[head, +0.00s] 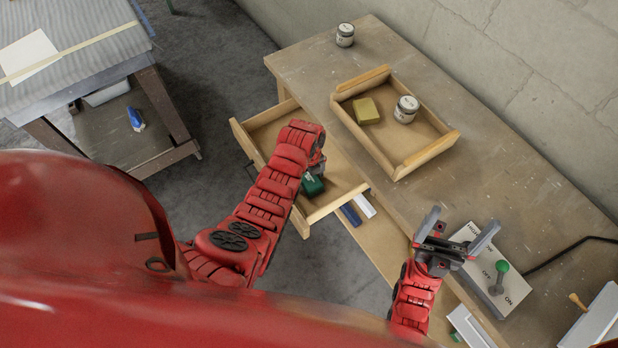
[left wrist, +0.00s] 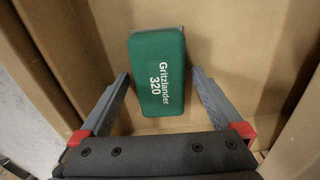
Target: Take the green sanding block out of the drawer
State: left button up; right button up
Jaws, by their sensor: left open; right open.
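The green sanding block (left wrist: 157,75) lies on the bottom of the open drawer, with white lettering on its top. In the head view the block (head: 312,184) shows partly, beside my left gripper. The drawer (head: 334,205) is pulled out from the workbench. My left gripper (head: 316,168) is inside the drawer over the block; in the left wrist view its open fingers (left wrist: 160,88) stand on either side of the block's near end, with gaps on both sides. My right gripper (head: 456,234) is open and empty above the workbench, near the switch box.
A wooden tray (head: 432,152) on the workbench (head: 300,68) holds a yellowish block (head: 366,110) and a jar (head: 406,109). Another jar (head: 345,35) stands behind. Blue and white bars (head: 357,210) lie beside the drawer.

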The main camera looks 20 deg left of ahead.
pick_arm(q)
jog(key=c, duration=1.4)
jog(key=shift+w+r, duration=0.1)
jog(key=shift+r, duration=0.1)
jog(key=shift+c, duration=0.2)
